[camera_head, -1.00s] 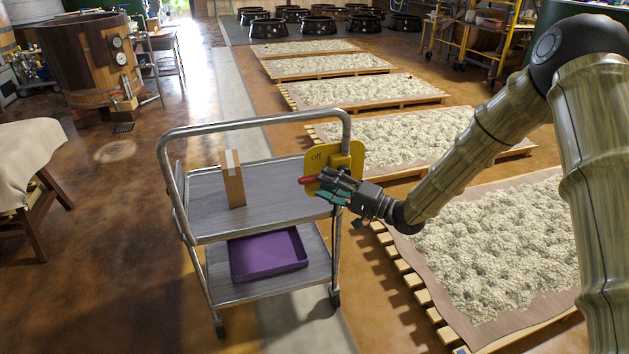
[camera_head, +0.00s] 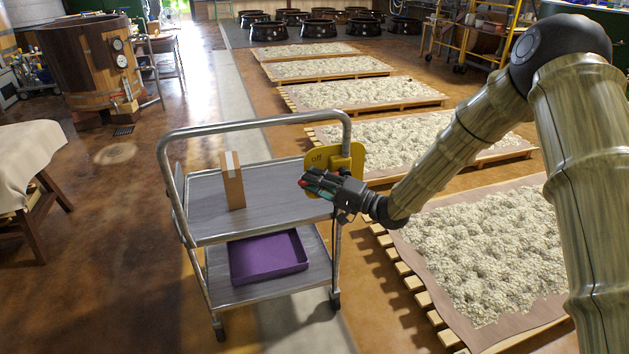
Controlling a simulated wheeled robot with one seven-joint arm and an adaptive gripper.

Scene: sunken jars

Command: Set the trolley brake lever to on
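The trolley (camera_head: 205,238) is a grey metal cart with two shelves and a tube handle, standing left of centre. A yellow brake plate (camera_head: 318,161) marked "off" is fixed to its right side, near the top. My gripper (camera_head: 308,181) is at the lower front edge of this plate, over the right end of the upper shelf. A bit of red, seemingly the brake lever (camera_head: 305,183), shows at the fingertips. The fingers overlap the lever and hide most of it. I cannot tell whether they grip it or only touch it.
A cardboard box (camera_head: 232,183) stands on the upper shelf, and a purple tray (camera_head: 268,258) lies on the lower one. Pallets of pale material (camera_head: 490,245) lie to the right. A cloth-covered table (camera_head: 25,155) is at the left. Floor between it and the trolley is clear.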

